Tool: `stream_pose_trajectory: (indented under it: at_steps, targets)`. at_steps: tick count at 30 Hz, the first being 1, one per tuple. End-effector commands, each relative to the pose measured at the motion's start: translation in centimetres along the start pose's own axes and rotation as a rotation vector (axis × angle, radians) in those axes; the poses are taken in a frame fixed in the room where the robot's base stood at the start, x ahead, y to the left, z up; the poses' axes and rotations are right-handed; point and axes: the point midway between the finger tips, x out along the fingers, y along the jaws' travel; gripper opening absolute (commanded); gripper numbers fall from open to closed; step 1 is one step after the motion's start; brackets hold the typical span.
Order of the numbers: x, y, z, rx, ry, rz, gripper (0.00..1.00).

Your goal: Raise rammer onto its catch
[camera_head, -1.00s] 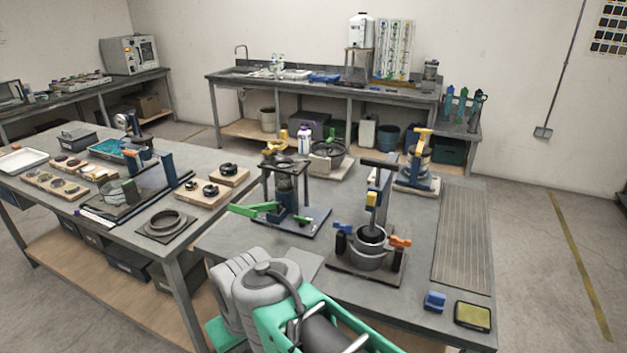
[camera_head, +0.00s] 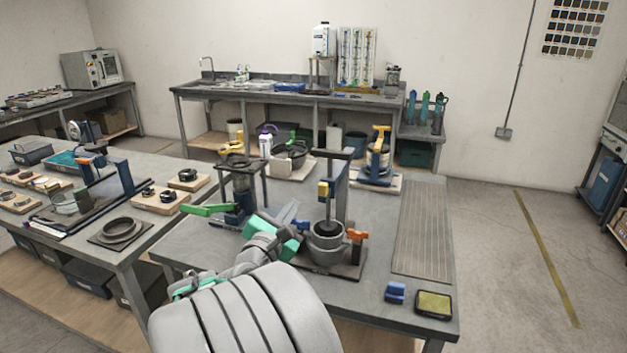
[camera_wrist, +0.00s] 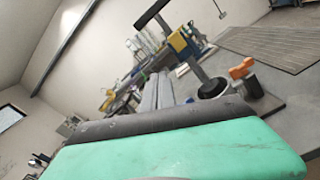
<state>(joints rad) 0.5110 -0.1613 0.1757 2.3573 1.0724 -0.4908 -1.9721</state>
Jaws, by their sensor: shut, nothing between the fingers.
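The rammer is a thin rod with a yellow and blue block (camera_head: 324,190) on a dark upright frame (camera_head: 342,185). Its lower end goes down into a grey cup with a black collar (camera_head: 327,230). My gripper (camera_head: 291,209) is shut and empty, just left of the rammer frame. In the wrist view the shut fingers (camera_wrist: 160,88) point toward the yellow and blue block (camera_wrist: 183,42), with the cup (camera_wrist: 212,88) and orange lever (camera_wrist: 241,68) to the right.
A second stand with a green lever (camera_head: 210,210) is close by on the left. A yellow-handled stand (camera_head: 378,160) is behind. A blue block (camera_head: 396,291) and a yellow pad (camera_head: 434,304) lie at the front right. The ribbed mat (camera_head: 422,230) is bare.

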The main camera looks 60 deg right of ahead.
Motion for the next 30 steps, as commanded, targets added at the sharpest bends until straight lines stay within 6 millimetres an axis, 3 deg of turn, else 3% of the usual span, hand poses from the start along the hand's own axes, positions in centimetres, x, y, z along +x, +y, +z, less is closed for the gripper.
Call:
stream_pose_trajectory:
  at_steps: [3, 6, 11, 21, 30]
  targets:
    - [1.1, -0.9, 2.8, -0.348, -0.159, 0.027, 0.00]
    - [1.4, -0.7, 4.0, -0.477, -0.215, 0.034, 0.00]
    - [3.1, -0.4, 4.8, -0.494, -0.223, 0.033, 0.00]
    - [9.5, 0.2, 6.1, -0.489, -0.221, 0.034, 0.00]
    - [10.9, 0.3, 6.1, -0.489, -0.220, 0.037, 0.00]
